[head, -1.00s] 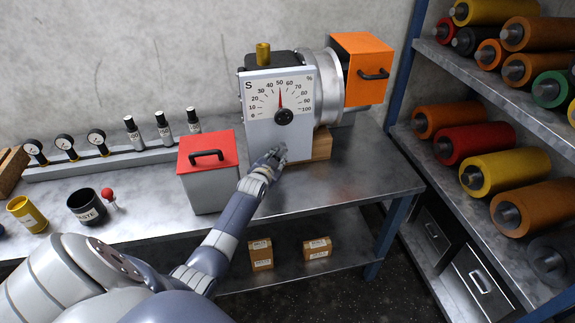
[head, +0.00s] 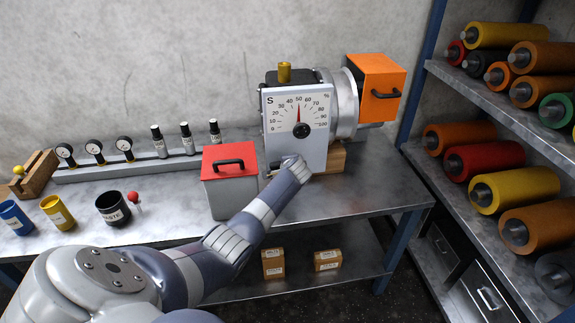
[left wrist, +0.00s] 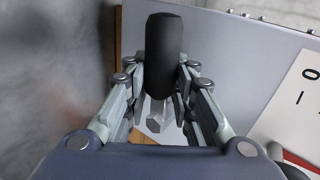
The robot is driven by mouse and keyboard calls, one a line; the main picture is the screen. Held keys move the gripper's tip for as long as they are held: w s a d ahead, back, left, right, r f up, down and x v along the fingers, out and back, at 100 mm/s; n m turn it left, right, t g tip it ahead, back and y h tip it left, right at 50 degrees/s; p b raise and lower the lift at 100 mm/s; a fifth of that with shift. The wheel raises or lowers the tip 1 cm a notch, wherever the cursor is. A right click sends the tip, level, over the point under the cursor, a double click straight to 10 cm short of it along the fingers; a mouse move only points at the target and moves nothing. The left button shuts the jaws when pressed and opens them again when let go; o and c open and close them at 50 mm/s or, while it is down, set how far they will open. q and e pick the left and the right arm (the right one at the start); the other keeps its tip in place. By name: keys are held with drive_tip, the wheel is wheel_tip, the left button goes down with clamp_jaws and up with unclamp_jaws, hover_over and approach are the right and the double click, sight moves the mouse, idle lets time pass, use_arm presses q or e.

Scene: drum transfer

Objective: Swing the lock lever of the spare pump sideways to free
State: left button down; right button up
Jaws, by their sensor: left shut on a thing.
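The spare pump (head: 312,155), a grey-fronted unit marked S with a percent dial (head: 300,112), stands on the metal bench. Its dial needle points near 50. My left gripper (head: 293,166) is at the lower front of the pump's panel, and my wrist hides the lever in the head view. In the left wrist view, a black rounded grip on a metal stem, which looks like the lock lever (left wrist: 164,50), stands between the fingers of my left gripper (left wrist: 158,75). The fingers are shut on it, beside the grey panel. My right gripper is not in view.
A grey box with a red lid (head: 229,185) stands close left of my forearm. An orange box (head: 376,92) is at the pump's right. Gauges and small bottles line the back left. A shelf of coloured rollers (head: 497,190) is at the right.

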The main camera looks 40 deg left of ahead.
use_arm(q)
drive_tip(key=shift+r+m, duration=0.15)
drive_tip(key=shift+m, duration=0.15)
idle(0.4)
drive_tip(key=c, duration=1.5)
unclamp_jaws()
drive_tip(key=shift+o, duration=0.9)
drive_tip(key=shift+r, duration=0.1)
drive_tip(key=shift+s+d+r, duration=0.25)
drive_tip(key=shift+s+d, duration=0.05)
drive_tip(key=shift+d, duration=0.05)
drive_tip(key=v, duration=1.1)
drive_tip(key=shift+d, duration=0.2)
drive_tip(key=shift+w, duration=0.15)
